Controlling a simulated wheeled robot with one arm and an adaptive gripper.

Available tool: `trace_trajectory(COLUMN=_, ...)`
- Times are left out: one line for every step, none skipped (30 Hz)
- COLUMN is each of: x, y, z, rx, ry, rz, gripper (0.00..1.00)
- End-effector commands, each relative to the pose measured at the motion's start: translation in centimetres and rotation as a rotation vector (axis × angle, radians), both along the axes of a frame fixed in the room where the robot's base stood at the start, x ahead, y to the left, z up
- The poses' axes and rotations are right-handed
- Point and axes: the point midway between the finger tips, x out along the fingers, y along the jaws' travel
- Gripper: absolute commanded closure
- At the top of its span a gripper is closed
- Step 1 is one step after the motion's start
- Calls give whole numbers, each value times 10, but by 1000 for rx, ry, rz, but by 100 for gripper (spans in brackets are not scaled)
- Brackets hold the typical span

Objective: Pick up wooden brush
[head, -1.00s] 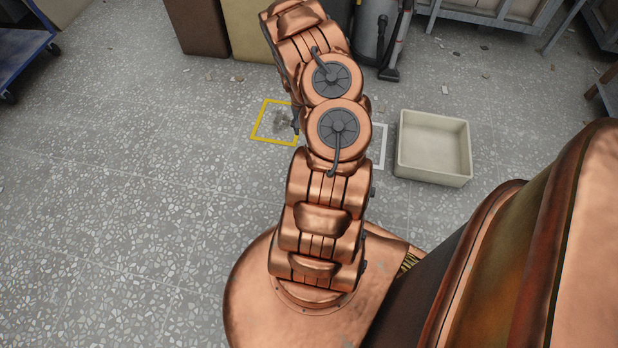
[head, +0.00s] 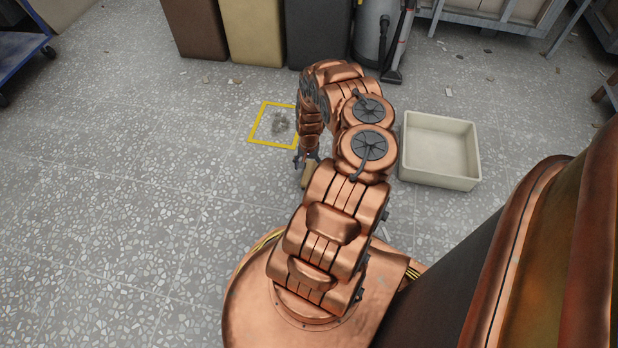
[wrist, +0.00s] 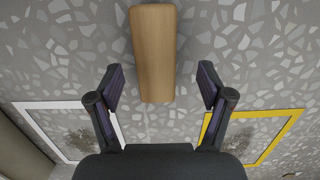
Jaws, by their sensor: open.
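The wooden brush (wrist: 153,50) lies on the floor in the wrist view as a plain tan, rounded block; no bristles show. In the head view a small part of it (head: 308,175) shows beside the gripper, the rest hidden by my arm. My gripper (wrist: 162,80) is open and empty. In the wrist view its fingers are spread to either side of the brush's near end, and most of the brush extends beyond the fingertips. In the head view my gripper (head: 305,160) points down; its height above the floor is hard to tell.
A yellow floor frame (head: 257,122) surrounds a grey dirt patch (head: 280,123). A white floor frame (wrist: 48,104) with another dirt patch shows in the wrist view. A cream tray (head: 438,183) stands to the right. Bins (head: 252,35) and a vacuum (head: 375,35) line the back.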

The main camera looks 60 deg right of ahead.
Motion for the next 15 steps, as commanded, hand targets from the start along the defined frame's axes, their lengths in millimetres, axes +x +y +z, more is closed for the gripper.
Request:
trace_trajectory(x=-1, y=-1, z=-8, rx=-1, ry=-1, rz=-1, gripper=21)
trace_trajectory(x=-2, y=-1, z=-12, rx=-1, ry=-1, rz=0, gripper=21)
trace_trajectory(x=-3, y=-2, z=-17, rx=-1, ry=-3, rz=0, gripper=21)
trace_trajectory(x=-4, y=-2, z=-21, rx=-1, ry=-2, rz=-2, gripper=21)
trace_trajectory(x=-4, y=-3, z=-25, rx=-1, ry=-3, rz=-3, gripper=21)
trace_trajectory(x=-5, y=-3, z=-29, rx=-1, ry=-2, rz=-1, gripper=21)
trace_trajectory(x=-6, y=-2, z=-32, rx=0, ry=-2, rz=0, gripper=21)
trace_trajectory(x=-5, y=-1, z=-36, rx=1, ry=-2, rz=1, gripper=21)
trace_trajectory(x=-6, y=0, z=-40, rx=2, ry=-2, rz=0, gripper=21)
trace_trajectory(x=-6, y=0, z=-43, rx=2, ry=-2, rz=0, gripper=21)
trace_trajectory(x=-6, y=1, z=-45, rx=1, ry=-1, rz=1, gripper=21)
trace_trajectory(x=-6, y=1, z=-46, rx=1, ry=-1, rz=1, gripper=21)
trace_trajectory(x=-6, y=1, z=-47, rx=1, ry=-1, rz=0, gripper=21)
trace_trajectory(x=-6, y=1, z=-48, rx=1, ry=-1, rz=0, gripper=21)
trace_trajectory(x=-6, y=1, z=-48, rx=1, ry=-1, rz=0, gripper=21)
